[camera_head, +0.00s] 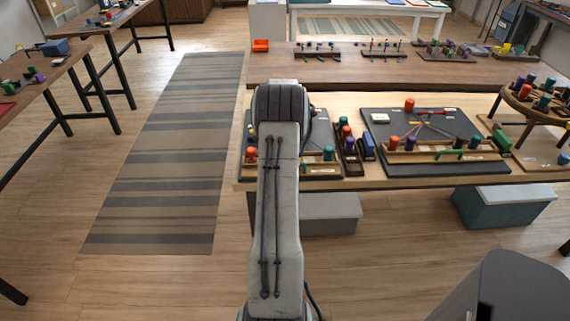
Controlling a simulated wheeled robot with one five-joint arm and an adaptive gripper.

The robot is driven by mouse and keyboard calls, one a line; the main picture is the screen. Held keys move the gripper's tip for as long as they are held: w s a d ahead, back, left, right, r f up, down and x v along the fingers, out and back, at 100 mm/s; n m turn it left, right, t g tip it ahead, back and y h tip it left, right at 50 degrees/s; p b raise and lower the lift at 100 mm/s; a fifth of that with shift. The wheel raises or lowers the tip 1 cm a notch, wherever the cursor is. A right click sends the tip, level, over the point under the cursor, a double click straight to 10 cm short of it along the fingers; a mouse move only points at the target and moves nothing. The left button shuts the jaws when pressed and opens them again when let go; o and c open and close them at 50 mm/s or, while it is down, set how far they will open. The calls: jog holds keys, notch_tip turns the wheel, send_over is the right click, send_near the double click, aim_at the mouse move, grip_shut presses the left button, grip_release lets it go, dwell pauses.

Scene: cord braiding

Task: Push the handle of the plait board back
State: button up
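A dark board (468,126) lies on the near light table, right of my arm. Thin cords meet near its middle, and a wooden rail with orange, green and purple bobbins runs along its front. A small red piece (432,113) lies near its back edge. A second dark board (322,118) is behind my arm, mostly hidden, with a similar rail (322,171).
A rack of bobbins (349,150) stands between the boards. A round wooden stand (519,104) with bobbins is at the right. A darker table (300,74) stands behind. Grey boxes (505,207) sit under the near table. The striped rug (165,160) at left is clear.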

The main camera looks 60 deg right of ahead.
grip_shut()
dwell(0.5)
